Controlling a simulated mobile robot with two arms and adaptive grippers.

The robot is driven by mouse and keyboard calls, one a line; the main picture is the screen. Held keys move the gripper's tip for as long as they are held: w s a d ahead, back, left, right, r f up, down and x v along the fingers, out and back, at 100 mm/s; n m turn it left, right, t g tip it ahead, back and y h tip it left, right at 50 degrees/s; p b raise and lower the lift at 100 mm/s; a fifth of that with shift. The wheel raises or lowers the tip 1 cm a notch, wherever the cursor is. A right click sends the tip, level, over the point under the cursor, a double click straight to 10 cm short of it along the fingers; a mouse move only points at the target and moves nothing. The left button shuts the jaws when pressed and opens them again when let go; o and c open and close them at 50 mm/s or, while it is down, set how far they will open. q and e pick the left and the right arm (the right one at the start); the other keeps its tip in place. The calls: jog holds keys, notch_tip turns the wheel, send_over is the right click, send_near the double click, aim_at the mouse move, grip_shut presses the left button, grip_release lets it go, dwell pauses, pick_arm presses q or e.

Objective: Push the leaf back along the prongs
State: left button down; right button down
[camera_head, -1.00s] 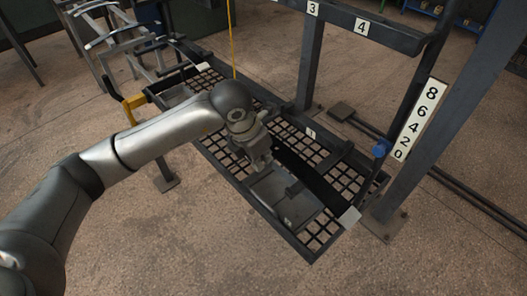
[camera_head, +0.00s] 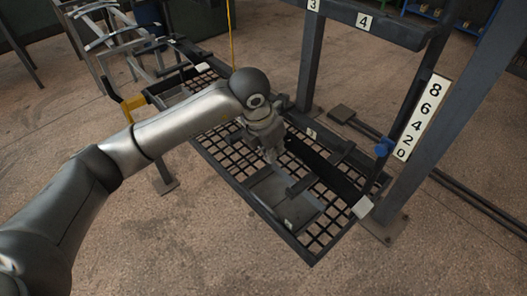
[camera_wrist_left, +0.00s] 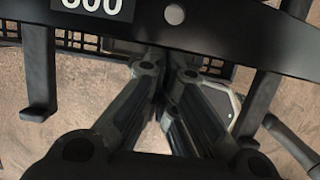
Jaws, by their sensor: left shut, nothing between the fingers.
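The leaf (camera_head: 325,172) is a long dark bar lying across the prongs above the mesh tray, with a pale end piece (camera_head: 362,207) at the right. In the left wrist view the leaf (camera_wrist_left: 220,28) spans the top, with a "600" label and a round bolt head. A dark prong with a turned-up end (camera_wrist_left: 38,75) crosses at the left, another (camera_wrist_left: 259,103) at the right. My left gripper (camera_head: 271,157) is shut and empty at the leaf's front side. In the wrist view its fingertips (camera_wrist_left: 167,58) meet the leaf's near edge; exact contact is hard to tell. My right gripper is not in view.
The mesh tray (camera_head: 218,157) has a grey plate (camera_head: 268,186) in it. A dark upright post (camera_head: 310,60) stands behind, and a scale board (camera_head: 420,118) with a blue knob (camera_head: 384,147) stands at the right. A yellow bracket (camera_head: 133,103) is at the left.

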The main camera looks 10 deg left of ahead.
aim_at(286, 141)
pick_arm(q)
jog(key=shift+w+d+b, duration=0.45)
jog(key=shift+w+d, duration=0.25)
jog(key=shift+w, duration=0.2)
jog(key=shift+w+d+b, duration=0.4)
jog(key=shift+w+d, duration=0.3)
jog(key=shift+w, duration=0.15)
jog(key=s+a, duration=0.3)
jog(key=s, duration=0.1)
jog(key=shift+s+a, duration=0.4)
